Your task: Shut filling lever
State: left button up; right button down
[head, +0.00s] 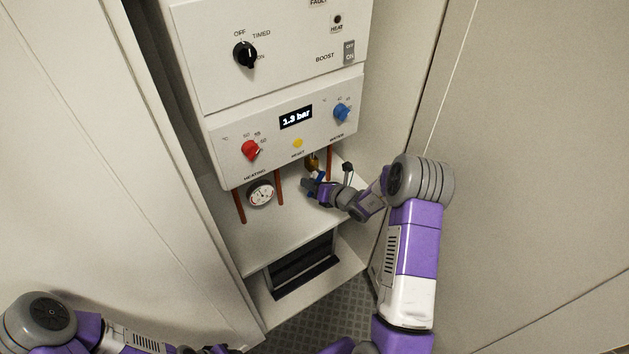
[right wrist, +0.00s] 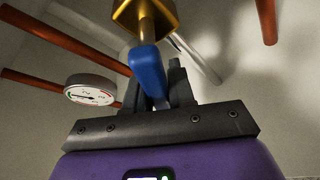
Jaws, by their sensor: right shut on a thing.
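The filling lever is a blue handle (right wrist: 150,72) on a brass valve body (right wrist: 146,15) in the right wrist view. In the head view the brass valve (head: 312,161) sits under the boiler's control panel, with a bit of the blue lever (head: 321,176) showing below it. My right gripper (head: 313,187) is at the lever. In the right wrist view its dark fingers (right wrist: 158,90) are shut on the lower part of the blue handle, which they partly hide. My left arm shows at the bottom left of the head view; its gripper is out of frame.
The white boiler panel (head: 284,126) shows 1.3 bar, with red (head: 250,151) and blue (head: 342,112) knobs. A round gauge (head: 261,193) and copper pipes (head: 279,187) hang left of the lever. A small black-topped part (head: 348,167) is close on the right. Walls flank the boiler.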

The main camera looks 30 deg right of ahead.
jog(key=shift+s+a+r+m+t+y+p, duration=0.1)
jog(key=shift+a+r+m+t+y+p, duration=0.45)
jog(key=shift+m+p, duration=0.75)
jog(key=shift+a+r+m+t+y+p, duration=0.3)
jog(key=shift+r+m+y+p, duration=0.55)
jog(key=shift+m, duration=0.9)
jog(key=shift+s+a+r+m+t+y+p, duration=0.1)
jog(key=shift+a+r+m+t+y+p, duration=0.45)
jog(key=shift+m+p, duration=0.75)
jog(key=shift+w+d+r+m, duration=0.1)
jog(key=shift+r+m, duration=0.1)
jog(key=shift+m, duration=0.15)
jog(key=c, duration=1)
grip_release()
jog(key=shift+c, duration=0.2)
jog(key=shift+b, duration=0.3)
